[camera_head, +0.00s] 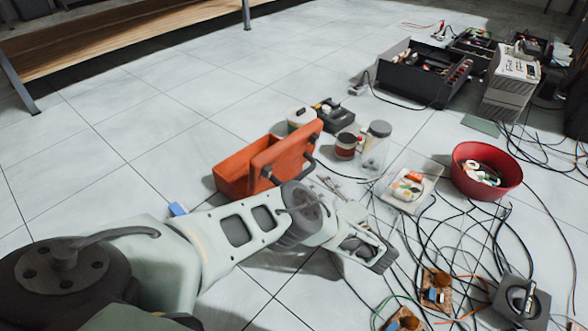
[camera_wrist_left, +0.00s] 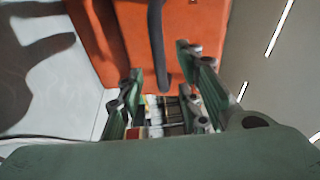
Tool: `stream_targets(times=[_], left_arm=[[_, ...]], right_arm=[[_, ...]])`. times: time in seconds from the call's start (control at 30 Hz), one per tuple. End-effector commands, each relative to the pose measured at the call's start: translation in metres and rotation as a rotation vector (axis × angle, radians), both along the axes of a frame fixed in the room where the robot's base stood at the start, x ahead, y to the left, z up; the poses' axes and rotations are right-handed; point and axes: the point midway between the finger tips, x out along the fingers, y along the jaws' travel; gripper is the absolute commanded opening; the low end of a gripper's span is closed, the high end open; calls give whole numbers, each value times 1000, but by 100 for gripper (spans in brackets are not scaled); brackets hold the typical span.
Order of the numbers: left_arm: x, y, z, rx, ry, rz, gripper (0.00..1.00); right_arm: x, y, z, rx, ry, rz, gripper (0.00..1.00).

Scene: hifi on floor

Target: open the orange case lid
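The orange case (camera_head: 232,177) sits on the tiled floor near the middle of the head view. Its lid (camera_head: 285,152) stands raised at a steep tilt, with dark latches and a dark handle on its outer face. My left gripper (camera_head: 370,243) is low over the floor, to the right of and nearer than the case. In the left wrist view, the gripper's fingers (camera_wrist_left: 163,95) are apart with nothing held between them. The orange lid (camera_wrist_left: 185,35) and dark handle (camera_wrist_left: 157,45) fill the upper part there; I cannot tell whether a finger touches them. My arm hides part of the case's front.
A jar (camera_head: 376,145), a small can (camera_head: 345,147) and a black tray (camera_head: 335,118) stand beyond the lid. A red bowl (camera_head: 487,171) and a white tray (camera_head: 412,183) are to the right. Loose cables cover the right floor. The left floor is mostly clear, below a wooden bench (camera_head: 110,42).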

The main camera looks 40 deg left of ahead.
Motion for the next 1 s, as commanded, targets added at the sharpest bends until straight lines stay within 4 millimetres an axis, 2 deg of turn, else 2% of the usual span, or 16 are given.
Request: stream_targets(times=[0.23, 0.4, 0.53, 0.8, 1.0], left_arm=[[11, 39, -3, 0, 2, 6, 33], [19, 60, -2, -3, 2, 4, 33], [21, 68, 0, -2, 3, 3, 33], [22, 69, 2, -2, 3, 3, 33], [22, 69, 2, -2, 3, 3, 16]], right_arm=[[0, 0, -20, 0, 0, 0, 0], [0, 0, -31, 0, 0, 0, 0], [0, 0, -34, -1, 0, 0, 0], [-1, 0, -33, -1, -1, 0, 0], [-1, 0, -33, -1, -1, 0, 0]])
